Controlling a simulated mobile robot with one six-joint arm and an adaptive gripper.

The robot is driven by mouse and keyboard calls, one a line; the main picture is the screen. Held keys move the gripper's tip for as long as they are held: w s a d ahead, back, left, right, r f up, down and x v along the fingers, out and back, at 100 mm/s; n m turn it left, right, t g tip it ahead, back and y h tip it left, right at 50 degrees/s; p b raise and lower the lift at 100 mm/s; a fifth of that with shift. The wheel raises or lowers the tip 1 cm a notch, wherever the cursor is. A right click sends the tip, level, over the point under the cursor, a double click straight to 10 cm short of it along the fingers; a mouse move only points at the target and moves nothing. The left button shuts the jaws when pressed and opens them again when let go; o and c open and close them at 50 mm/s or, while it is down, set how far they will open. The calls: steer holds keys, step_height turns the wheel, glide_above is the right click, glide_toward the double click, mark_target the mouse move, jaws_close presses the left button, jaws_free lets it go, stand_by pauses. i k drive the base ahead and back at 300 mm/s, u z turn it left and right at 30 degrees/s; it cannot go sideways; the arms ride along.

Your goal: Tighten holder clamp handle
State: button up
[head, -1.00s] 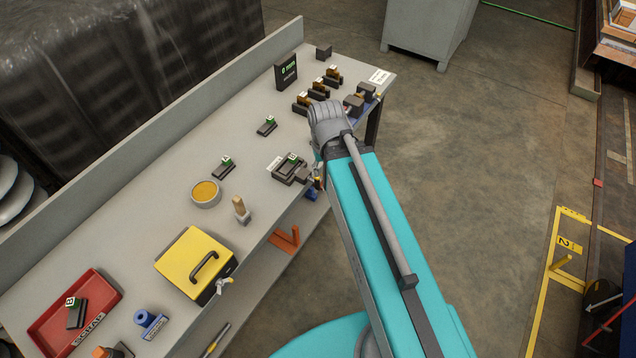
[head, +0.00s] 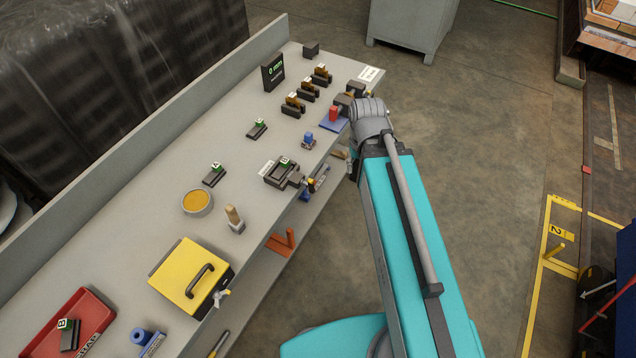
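A dark holder (head: 277,181) sits near the bench's front edge and carries a block with a green and white label (head: 285,162). A clamp (head: 318,178) with a slim handle stands at its right side over the edge. I cannot tell how tight it is. My arm reaches up from the lower right, and its grey wrist is to the right of the clamp. Only a dark part of my gripper (head: 352,172) shows at the left side of the arm, apart from the clamp. Its fingers are hidden, so I cannot see if it is open.
A yellow box (head: 180,270) with a handle, a round bowl (head: 197,203), a brush (head: 235,218) and a red scrap tray (head: 88,308) stand left along the bench. A blue item (head: 308,140), several brown-topped blocks and a black display (head: 273,72) are beyond.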

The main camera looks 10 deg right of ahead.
mark_target(309, 183)
steer(key=z, duration=0.1)
steer(key=k, duration=1.75)
steer(key=u, duration=0.7)
steer(key=i, duration=1)
steer(key=z, duration=0.05)
